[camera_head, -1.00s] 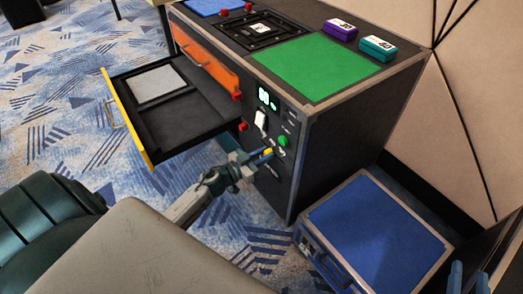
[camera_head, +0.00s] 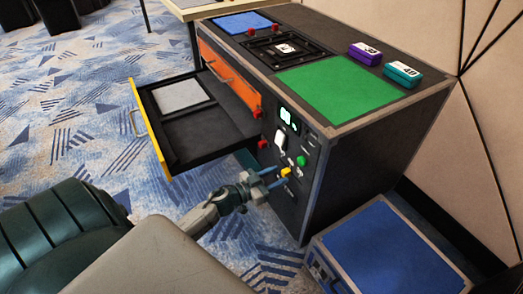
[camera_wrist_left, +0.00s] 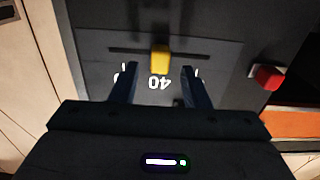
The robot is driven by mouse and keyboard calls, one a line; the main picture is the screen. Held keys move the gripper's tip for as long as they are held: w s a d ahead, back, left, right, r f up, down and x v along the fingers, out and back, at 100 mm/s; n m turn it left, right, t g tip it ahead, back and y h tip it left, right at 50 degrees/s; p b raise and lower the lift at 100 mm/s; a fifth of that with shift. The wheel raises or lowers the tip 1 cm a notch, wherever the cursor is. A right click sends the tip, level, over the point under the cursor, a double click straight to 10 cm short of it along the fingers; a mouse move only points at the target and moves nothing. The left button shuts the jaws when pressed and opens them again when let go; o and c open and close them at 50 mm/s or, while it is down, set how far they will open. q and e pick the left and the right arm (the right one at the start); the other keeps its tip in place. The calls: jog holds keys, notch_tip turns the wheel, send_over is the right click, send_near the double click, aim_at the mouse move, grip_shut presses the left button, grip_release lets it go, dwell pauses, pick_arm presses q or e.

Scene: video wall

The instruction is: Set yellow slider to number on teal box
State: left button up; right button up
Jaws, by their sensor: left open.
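The yellow slider (camera_head: 285,171) is a small knob on the dark front panel of the cabinet. In the left wrist view the yellow slider (camera_wrist_left: 160,58) sits in a horizontal slot, in line with an upside-down 40. My left gripper (camera_head: 275,178) is in front of the panel. In the left wrist view my left gripper (camera_wrist_left: 160,84) is open, one finger on each side of the slider's line, apart from the knob. The teal box (camera_head: 402,74) on the cabinet top has a white label that looks like 40, though small. My right gripper is out of view.
An open drawer (camera_head: 147,118) with a yellow front juts out left of the panel. Red knobs, a white switch (camera_head: 280,140) and a green button (camera_head: 302,161) are near the slider. A purple box (camera_head: 365,53) sits beside the teal one. A blue case (camera_head: 380,250) lies on the floor.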

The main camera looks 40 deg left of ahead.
pick_arm(q)
jog(key=v, duration=0.8)
jog(key=shift+s, duration=0.25)
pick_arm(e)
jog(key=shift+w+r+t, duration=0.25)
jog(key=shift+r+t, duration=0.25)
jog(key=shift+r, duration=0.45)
pick_arm(q)
jog(key=shift+a, duration=0.15)
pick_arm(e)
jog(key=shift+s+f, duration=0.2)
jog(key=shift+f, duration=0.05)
